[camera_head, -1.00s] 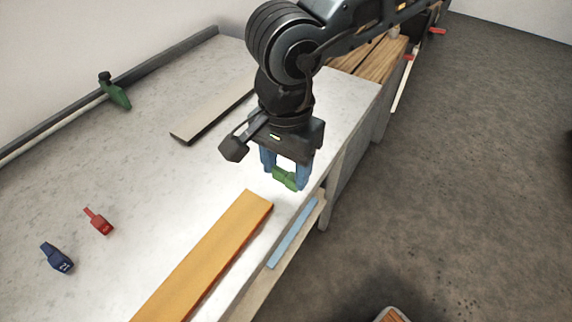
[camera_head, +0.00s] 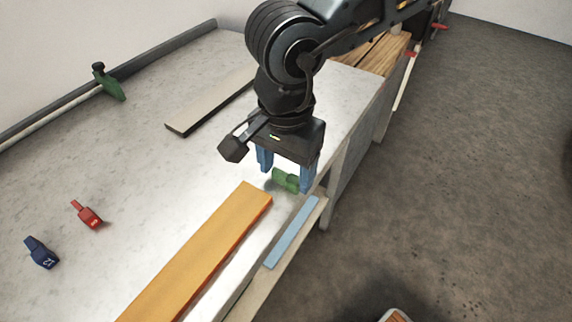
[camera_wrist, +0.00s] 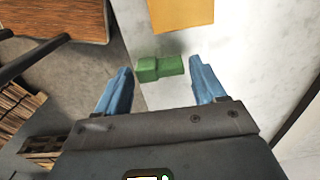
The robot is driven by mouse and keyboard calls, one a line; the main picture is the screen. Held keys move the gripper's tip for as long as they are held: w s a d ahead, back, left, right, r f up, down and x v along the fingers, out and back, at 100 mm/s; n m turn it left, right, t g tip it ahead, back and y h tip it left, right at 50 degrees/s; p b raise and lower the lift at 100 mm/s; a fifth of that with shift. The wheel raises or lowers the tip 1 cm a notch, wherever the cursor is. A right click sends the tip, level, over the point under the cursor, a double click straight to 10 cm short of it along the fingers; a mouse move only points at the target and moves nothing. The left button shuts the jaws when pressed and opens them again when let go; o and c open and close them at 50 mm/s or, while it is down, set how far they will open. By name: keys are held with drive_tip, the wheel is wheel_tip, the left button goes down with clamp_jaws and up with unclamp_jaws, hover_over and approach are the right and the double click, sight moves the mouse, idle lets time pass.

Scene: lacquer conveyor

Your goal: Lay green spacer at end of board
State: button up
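The green spacer (camera_head: 284,181) is at the far end of the orange board (camera_head: 205,250), with a small gap between them. It appears to lie on the pale bench top, close to the front edge; in the head view a finger partly covers it. It also shows in the wrist view (camera_wrist: 160,68), where the board (camera_wrist: 181,13) lies above it. My gripper (camera_head: 287,177) is open, with its blue fingers on either side of the spacer.
A red spacer (camera_head: 88,215) and a dark blue spacer (camera_head: 42,253) lie at the left. A grey board (camera_head: 212,100) lies behind my gripper. A light blue strip (camera_head: 291,233) lies on a ledge below the bench edge. A green clamp-like piece (camera_head: 109,82) is at the back rail.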

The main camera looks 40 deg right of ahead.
drive_tip(key=shift+o, duration=1.3)
wheel_tip(320, 180, up, 8)
drive_tip(key=shift+f, duration=0.1)
